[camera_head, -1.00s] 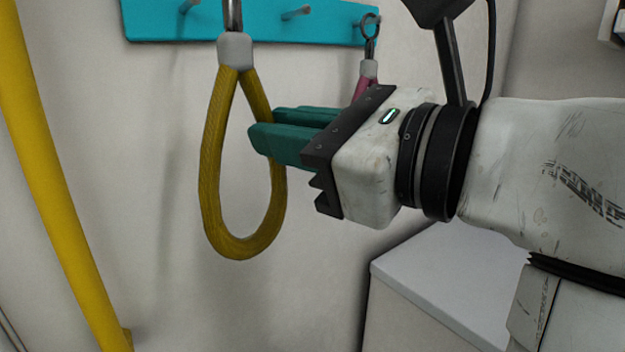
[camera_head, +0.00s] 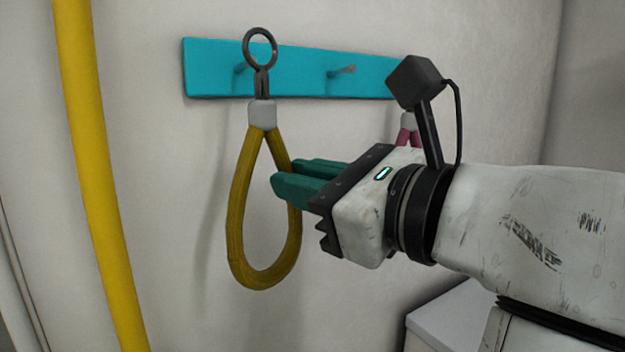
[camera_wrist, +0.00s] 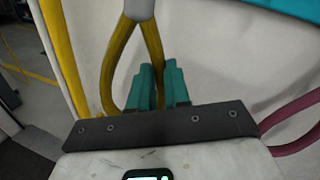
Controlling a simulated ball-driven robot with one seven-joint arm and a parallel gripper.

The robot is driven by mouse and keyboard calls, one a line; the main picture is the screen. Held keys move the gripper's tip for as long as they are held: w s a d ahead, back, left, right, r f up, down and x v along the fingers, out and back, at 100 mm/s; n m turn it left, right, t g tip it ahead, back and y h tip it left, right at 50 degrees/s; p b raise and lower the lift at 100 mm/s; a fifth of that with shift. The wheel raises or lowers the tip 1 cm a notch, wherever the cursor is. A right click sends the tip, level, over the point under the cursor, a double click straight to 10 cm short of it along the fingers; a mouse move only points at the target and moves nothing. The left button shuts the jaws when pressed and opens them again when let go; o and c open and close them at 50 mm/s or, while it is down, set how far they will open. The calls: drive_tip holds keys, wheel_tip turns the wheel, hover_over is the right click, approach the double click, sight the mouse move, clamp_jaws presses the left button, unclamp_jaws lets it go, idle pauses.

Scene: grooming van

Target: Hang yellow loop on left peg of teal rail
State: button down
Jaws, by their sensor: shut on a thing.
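The yellow loop (camera_head: 236,215) hangs upright, with a grey collar and a metal ring (camera_head: 260,48) at its top. My gripper (camera_head: 292,182) is shut on the right strand of the yellow loop, which also shows between the green fingers in the wrist view (camera_wrist: 155,60). The teal rail (camera_head: 290,75) is on the wall behind. In the head view the ring overlaps the rail's upper left part, close to the left peg (camera_head: 240,68). The ring appears to be in front of the rail, not around a peg. The middle peg (camera_head: 342,71) is bare.
A pink loop (camera_head: 407,133) hangs at the rail's right end, mostly hidden behind my gripper; it also shows in the wrist view (camera_wrist: 295,125). A yellow pole (camera_head: 95,180) stands at left. A white-topped cabinet (camera_head: 450,318) is at lower right.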

drive_tip(key=shift+w+a, duration=0.65)
drive_tip(key=shift+w, duration=0.3)
drive_tip(key=shift+w+a+f+b, duration=0.35)
drive_tip(key=shift+w+a+f, duration=0.05)
drive_tip(key=shift+w+f, duration=0.25)
drive_tip(key=c, duration=1)
unclamp_jaws()
